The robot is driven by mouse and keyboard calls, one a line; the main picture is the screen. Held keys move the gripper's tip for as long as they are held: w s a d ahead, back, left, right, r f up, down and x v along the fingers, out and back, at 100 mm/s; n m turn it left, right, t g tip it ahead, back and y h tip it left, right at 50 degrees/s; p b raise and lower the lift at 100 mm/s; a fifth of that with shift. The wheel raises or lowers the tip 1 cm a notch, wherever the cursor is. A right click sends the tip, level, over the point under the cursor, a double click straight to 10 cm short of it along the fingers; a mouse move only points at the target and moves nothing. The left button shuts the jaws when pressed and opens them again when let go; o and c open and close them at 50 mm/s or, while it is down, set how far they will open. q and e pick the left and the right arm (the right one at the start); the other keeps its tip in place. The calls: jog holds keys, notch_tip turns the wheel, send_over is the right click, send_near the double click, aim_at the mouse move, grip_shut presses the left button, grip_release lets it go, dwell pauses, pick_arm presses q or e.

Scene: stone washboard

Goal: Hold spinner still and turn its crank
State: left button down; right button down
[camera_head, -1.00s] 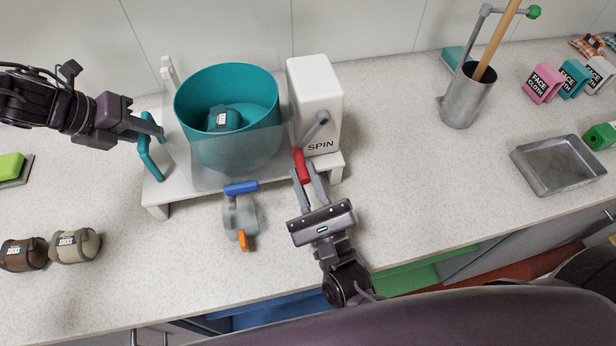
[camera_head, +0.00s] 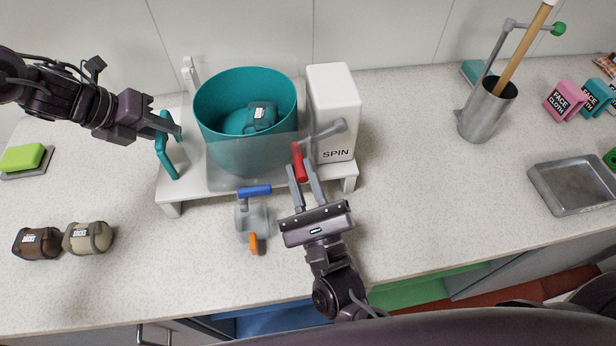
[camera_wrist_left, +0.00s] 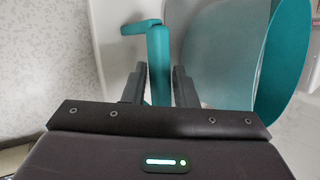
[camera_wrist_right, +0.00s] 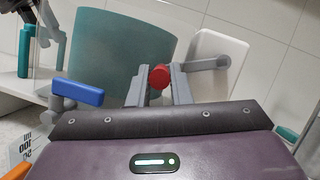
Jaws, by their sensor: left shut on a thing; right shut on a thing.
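The spinner has a white base (camera_head: 215,188), a teal drum (camera_head: 247,90) with a dark grey bundle (camera_head: 260,117) inside, and a white housing (camera_head: 333,112) marked SPIN. Its grey crank arm (camera_head: 326,131) ends in a red handle (camera_head: 299,163). My right gripper (camera_head: 304,180) is shut on the red handle, which shows between its fingers in the right wrist view (camera_wrist_right: 159,77). My left gripper (camera_head: 168,128) is shut on the teal upright handle (camera_head: 165,158) at the base's left end. That handle stands between the fingers in the left wrist view (camera_wrist_left: 159,62).
Two rolled socks bundles (camera_head: 88,238) lie at left near a green sponge (camera_head: 22,158). A metal cup (camera_head: 487,108) and a metal tray (camera_head: 575,186) stand at right.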

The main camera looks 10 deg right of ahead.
jog(key=shift+a+r, duration=0.1)
jog(key=shift+a, duration=0.3)
jog(key=c, duration=1.3)
grip_release()
jog(key=shift+d, duration=0.1)
jog(key=shift+s, duration=0.15)
jog(key=v, duration=1.2)
jog(key=shift+d, duration=0.15)
